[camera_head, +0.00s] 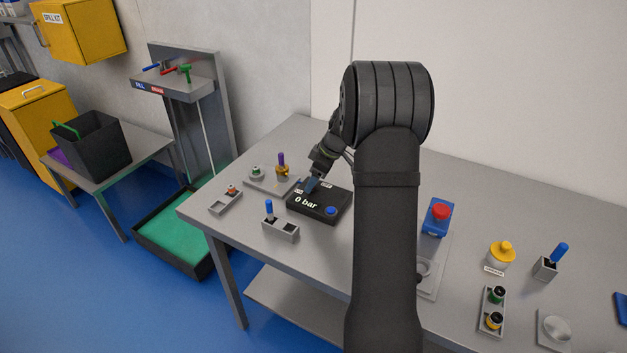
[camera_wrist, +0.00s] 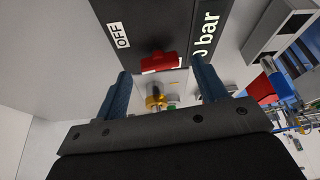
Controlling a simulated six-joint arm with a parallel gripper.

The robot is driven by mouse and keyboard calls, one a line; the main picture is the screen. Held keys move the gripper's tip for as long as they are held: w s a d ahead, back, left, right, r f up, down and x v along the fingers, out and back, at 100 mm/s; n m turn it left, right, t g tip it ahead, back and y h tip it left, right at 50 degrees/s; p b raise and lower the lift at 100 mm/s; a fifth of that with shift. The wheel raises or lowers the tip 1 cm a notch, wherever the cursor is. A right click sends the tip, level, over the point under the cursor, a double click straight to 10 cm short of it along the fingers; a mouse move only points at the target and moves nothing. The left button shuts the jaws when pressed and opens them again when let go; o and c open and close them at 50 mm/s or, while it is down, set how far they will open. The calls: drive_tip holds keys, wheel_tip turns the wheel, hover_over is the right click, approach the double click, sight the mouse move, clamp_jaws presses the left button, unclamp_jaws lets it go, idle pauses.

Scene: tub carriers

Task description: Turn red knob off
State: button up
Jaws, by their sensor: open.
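The red knob (camera_wrist: 158,62) sits on the black box (camera_wrist: 178,20) in the wrist view, with a white OFF label (camera_wrist: 118,35) to its upper left and "0 bar" lettering to its right. My gripper (camera_wrist: 161,72) is open, its two blue fingers apart, one on each side of the knob in this view. I cannot tell whether they touch it. In the head view my gripper (camera_head: 312,184) is at the black box (camera_head: 318,214), over its back left part. The red knob is hidden there by the gripper.
A blue-handled switch (camera_head: 269,212) stands just left of the box. The table's (camera_head: 200,209) left edge is near.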

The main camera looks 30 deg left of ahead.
drive_tip(key=shift+a+f, duration=0.25)
drive_tip(key=shift+f, duration=0.45)
drive_tip(key=c, duration=1)
drive_tip(key=shift+s+m+t, duration=0.1)
drive_tip(key=shift+m+t, duration=0.3)
drive_tip(key=shift+m, duration=0.7)
drive_tip(key=o, duration=1)
drive_tip(key=v, duration=1.7)
drive_tip(key=shift+r, duration=0.3)
drive_tip(key=shift+f, duration=0.1)
